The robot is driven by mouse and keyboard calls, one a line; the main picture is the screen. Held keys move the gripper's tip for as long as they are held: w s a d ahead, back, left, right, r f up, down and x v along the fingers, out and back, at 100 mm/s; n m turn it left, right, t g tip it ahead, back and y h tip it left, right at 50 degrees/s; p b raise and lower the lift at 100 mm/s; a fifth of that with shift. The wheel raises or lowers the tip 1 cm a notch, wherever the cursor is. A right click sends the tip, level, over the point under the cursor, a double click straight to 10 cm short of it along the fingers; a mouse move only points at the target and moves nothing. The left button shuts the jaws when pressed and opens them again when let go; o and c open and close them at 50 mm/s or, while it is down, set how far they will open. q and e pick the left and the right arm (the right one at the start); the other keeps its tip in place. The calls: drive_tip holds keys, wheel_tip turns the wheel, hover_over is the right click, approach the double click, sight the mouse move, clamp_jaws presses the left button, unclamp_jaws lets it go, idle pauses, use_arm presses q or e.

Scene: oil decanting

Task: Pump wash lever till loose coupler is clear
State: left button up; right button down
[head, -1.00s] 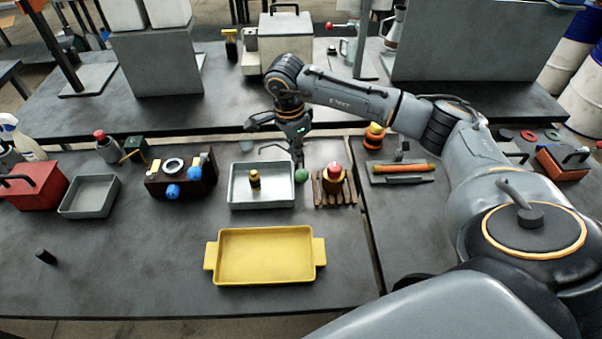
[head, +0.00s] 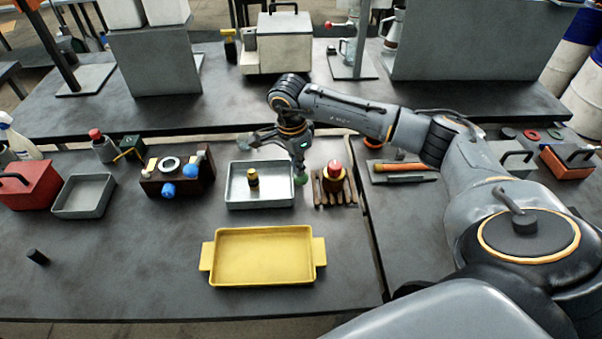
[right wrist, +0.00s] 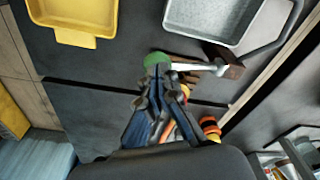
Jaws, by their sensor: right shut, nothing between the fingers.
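The grey wash tray (head: 232,201) stands at the middle of the bench with the black and gold coupler (head: 253,186) upright in it. The wash lever's green knob (head: 300,180) is at the tray's right side. In the right wrist view, the green knob (right wrist: 156,58) sits on a pale lever arm (right wrist: 192,67) running to a brown block by the tray. My right gripper (head: 299,170) points down, shut and empty, with its fingertips (right wrist: 158,72) right at the knob; exact contact cannot be told. The coupler's surface is too small to judge. My left gripper is not in view.
A wooden rack (head: 318,191) with a red-topped item stands right of the lever. A yellow tray (head: 262,278) lies in front. A blue-knobbed brown fixture (head: 205,178) is left of the wash tray. The bench left of the yellow tray is mostly clear.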

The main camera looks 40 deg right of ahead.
wheel_tip(320, 180, down, 4)
drive_tip(key=b, duration=0.3)
drive_tip(key=shift+f+b, duration=0.2)
drive_tip(key=shift+b, duration=0.1)
drive_tip(key=shift+r, duration=0.1)
drive_tip(key=a+r, duration=0.4)
drive_tip(key=r, duration=0.9)
drive_tip(key=shift+a, duration=0.2)
drive_tip(key=shift+f, duration=0.1)
idle(0.7)
